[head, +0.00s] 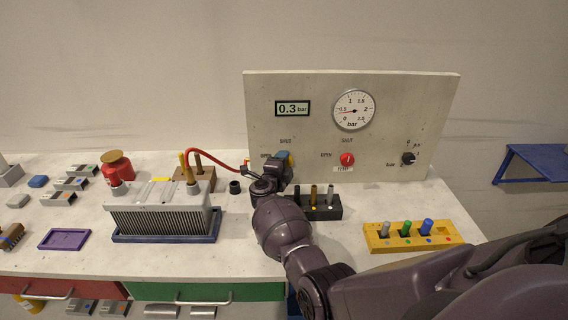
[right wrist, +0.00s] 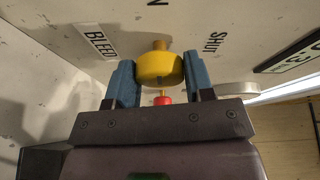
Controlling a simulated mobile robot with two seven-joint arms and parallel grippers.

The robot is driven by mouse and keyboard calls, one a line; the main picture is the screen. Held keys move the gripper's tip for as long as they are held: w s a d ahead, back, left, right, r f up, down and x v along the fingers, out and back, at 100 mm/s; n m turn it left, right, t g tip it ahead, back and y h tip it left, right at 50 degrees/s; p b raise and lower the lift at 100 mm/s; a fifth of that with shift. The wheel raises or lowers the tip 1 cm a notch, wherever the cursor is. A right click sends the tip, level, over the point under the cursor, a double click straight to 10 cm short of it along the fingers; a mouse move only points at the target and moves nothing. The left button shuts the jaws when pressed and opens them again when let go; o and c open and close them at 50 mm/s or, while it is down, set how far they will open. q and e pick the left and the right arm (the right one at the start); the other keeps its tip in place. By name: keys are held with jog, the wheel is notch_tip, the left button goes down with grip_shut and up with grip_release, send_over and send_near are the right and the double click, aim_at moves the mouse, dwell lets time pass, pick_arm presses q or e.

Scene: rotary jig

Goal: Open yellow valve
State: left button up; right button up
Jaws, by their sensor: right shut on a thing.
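The yellow valve (right wrist: 160,69) is a round knob on the upright panel, between the labels BLEED and SHUT in the right wrist view. My right gripper (right wrist: 161,82) has its two blue fingers on either side of the knob and is shut on it. In the head view the right gripper (head: 284,160) is at the panel's lower left and hides most of the knob, so its turn angle is hard to tell. The digital display (head: 292,108) reads 0.3 bar, and the dial gauge (head: 353,110) points low. My left gripper is not in view.
A red knob (head: 347,159) and a black knob (head: 408,158) sit right on the panel. A black block (head: 317,207) with pegs stands close below my gripper. A finned grey box (head: 160,212) with a red hose is left. A yellow peg tray (head: 408,238) is right.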

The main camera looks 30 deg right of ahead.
dwell(0.4)
jog(key=o, duration=0.9)
jog(key=shift+o, duration=0.2)
